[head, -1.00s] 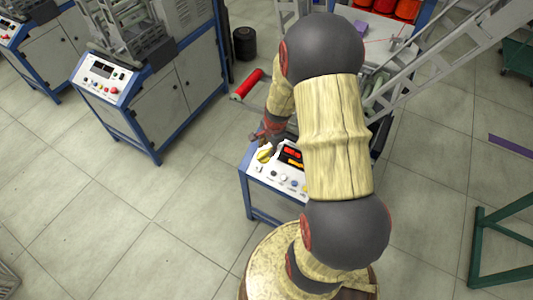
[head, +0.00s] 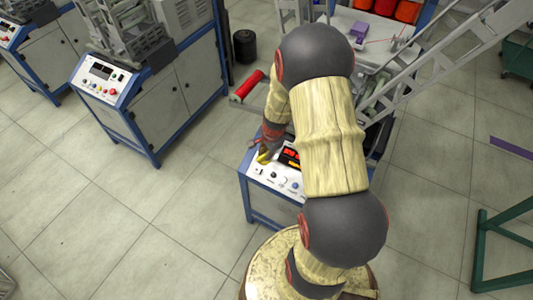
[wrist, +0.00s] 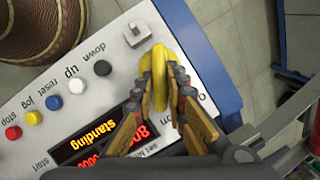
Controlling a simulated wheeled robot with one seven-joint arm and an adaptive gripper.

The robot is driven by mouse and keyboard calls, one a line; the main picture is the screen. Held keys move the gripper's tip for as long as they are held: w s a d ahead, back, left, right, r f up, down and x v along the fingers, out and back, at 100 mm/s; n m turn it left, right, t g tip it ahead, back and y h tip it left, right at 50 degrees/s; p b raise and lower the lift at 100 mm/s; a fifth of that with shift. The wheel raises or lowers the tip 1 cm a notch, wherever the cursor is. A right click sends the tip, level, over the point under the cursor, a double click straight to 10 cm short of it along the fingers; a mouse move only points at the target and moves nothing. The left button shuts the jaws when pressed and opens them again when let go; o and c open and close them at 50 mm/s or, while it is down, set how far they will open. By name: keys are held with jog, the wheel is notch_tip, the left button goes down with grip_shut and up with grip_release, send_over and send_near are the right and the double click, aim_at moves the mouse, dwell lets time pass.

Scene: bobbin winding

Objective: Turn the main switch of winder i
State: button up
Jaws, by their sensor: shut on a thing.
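The main switch is a yellow knob (wrist: 155,64) on the white control panel (wrist: 105,28) of the winder in front of me. My gripper (wrist: 163,78) is shut on this knob, with its fingers on either side of it. In the head view the knob (head: 263,158) shows just below my gripper (head: 268,149), at the panel's far left corner. The lit display (wrist: 92,145) reads "standing" upside down, and a finger covers part of it. The fingers also hide part of the marking around the knob.
A small grey toggle (wrist: 136,33) sits close beside the knob. Several push buttons, among them a red stop button (wrist: 13,132), line the panel. Another winder (head: 150,85) stands at the left, with clear floor between.

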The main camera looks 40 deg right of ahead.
grip_shut()
jog(key=shift+r+p, duration=0.15)
jog(key=shift+p, duration=0.55)
jog(key=shift+w+r+n+g+p, duration=0.1)
jog(key=shift+n+g+p, duration=0.2)
jog(key=shift+n+p, duration=0.6)
jog(key=n+p, duration=0.2)
jog(key=p, duration=0.1)
jog(key=shift+w+g+p, duration=0.3)
jog(key=shift+g, duration=0.1)
jog(key=n, duration=0.1)
jog(key=n+g+p, duration=0.1)
jog(key=n, duration=0.1)
jog(key=shift+w+a+f, duration=0.1)
jog(key=shift+w+f, duration=0.1)
jog(key=shift+w, duration=0.1)
jog(key=shift+w+a+n+g+h, duration=0.15)
jog(key=shift+n+g+h, duration=0.25)
jog(key=shift+n, duration=0.6)
jog(key=shift+w+a+n+g+h, duration=0.15)
jog(key=shift+n+g+h, duration=0.2)
jog(key=shift+n, duration=0.65)
jog(key=o, duration=0.6)
grip_release()
